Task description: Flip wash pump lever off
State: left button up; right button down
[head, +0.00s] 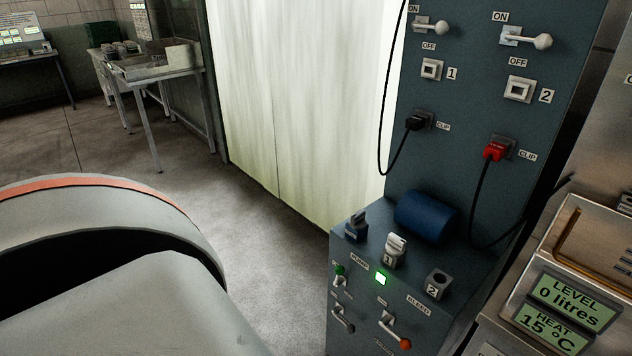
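A low blue-grey console (455,262) stands at the lower right. Near a label reading PUMP is a small lever with a green knob (340,270), its knob pointing up. Below it is a grey lever (343,320) angled down to the right. Beside them, a lever with an orange knob (404,344) also points down to the right. A square green lamp (381,279) is lit. I cannot read the word wash on any label, so I cannot tell for certain which lever is the wash pump's. Neither gripper is in view.
The panel behind holds two white-knobbed ON/OFF levers, numbered 1 (432,26) and 2 (527,40). Black (415,123) and red (494,151) clips have hanging cables. A blue cylinder (426,217) lies on the console. A steel machine (590,260) crowds the right. Floor (275,260) is clear left of the console.

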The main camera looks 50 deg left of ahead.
aim_at(338, 270)
jog(key=j+u, duration=0.1)
jog(key=j, duration=1.9)
jog(key=j+z, duration=0.25)
jog(key=j, duration=0.15)
jog(key=k+j+z, duration=0.2)
jog(key=j, duration=0.2)
jog(key=j+z, duration=0.25)
jog(key=j, duration=0.15)
jog(key=k+j, duration=0.3)
jog(key=k, duration=0.05)
